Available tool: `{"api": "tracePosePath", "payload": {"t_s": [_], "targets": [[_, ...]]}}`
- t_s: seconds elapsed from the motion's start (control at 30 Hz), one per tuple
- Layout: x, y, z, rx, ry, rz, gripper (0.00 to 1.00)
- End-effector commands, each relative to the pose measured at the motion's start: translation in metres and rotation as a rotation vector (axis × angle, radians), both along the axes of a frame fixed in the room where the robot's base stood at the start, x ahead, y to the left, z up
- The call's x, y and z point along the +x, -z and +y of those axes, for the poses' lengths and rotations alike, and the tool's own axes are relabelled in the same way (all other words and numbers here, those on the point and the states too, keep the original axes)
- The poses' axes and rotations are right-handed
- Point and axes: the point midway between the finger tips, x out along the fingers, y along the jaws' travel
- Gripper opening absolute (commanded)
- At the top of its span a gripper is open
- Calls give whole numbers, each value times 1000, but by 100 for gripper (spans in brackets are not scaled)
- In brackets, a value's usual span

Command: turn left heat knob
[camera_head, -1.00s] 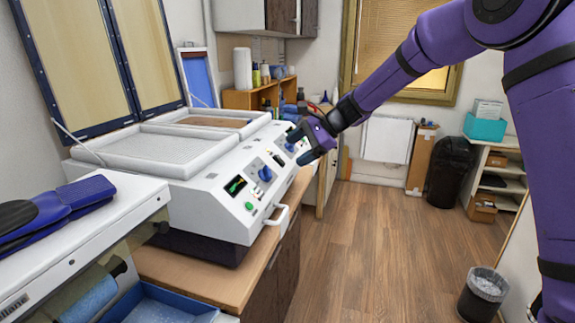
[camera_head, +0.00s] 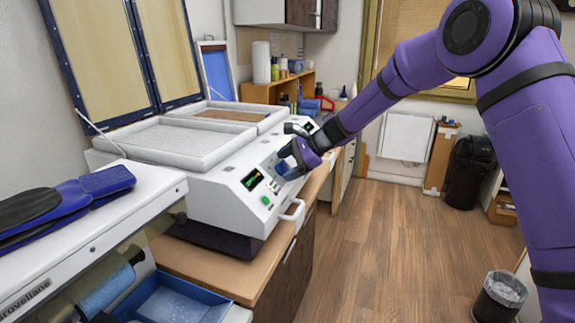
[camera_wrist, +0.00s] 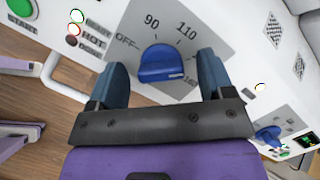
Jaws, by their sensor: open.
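The left heat knob (camera_wrist: 160,64) is blue and round with a raised grip, on a grey dial plate marked OFF, 90 and 110, in the wrist view. My gripper (camera_wrist: 163,78) is open, with one blue finger on each side of the knob and a visible gap to each. In the head view my gripper (camera_head: 290,160) is at the front panel of the white machine (camera_head: 217,185), and it mostly hides the knob there. A second blue knob (camera_wrist: 268,134) is at the lower right of the wrist view.
A green display (camera_head: 252,180) and a green button (camera_head: 266,200) are left of my gripper. A white handle (camera_head: 293,213) sticks out below the panel.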

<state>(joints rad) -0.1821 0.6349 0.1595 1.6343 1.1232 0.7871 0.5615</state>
Motion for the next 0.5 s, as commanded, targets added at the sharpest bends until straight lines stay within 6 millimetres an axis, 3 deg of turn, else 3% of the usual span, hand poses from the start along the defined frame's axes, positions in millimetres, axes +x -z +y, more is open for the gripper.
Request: {"api": "tracePosePath", "payload": {"t_s": [0.27,0.5], "targets": [[0,1,1,0,0,0,74],[0,1,1,0,0,0,25]]}}
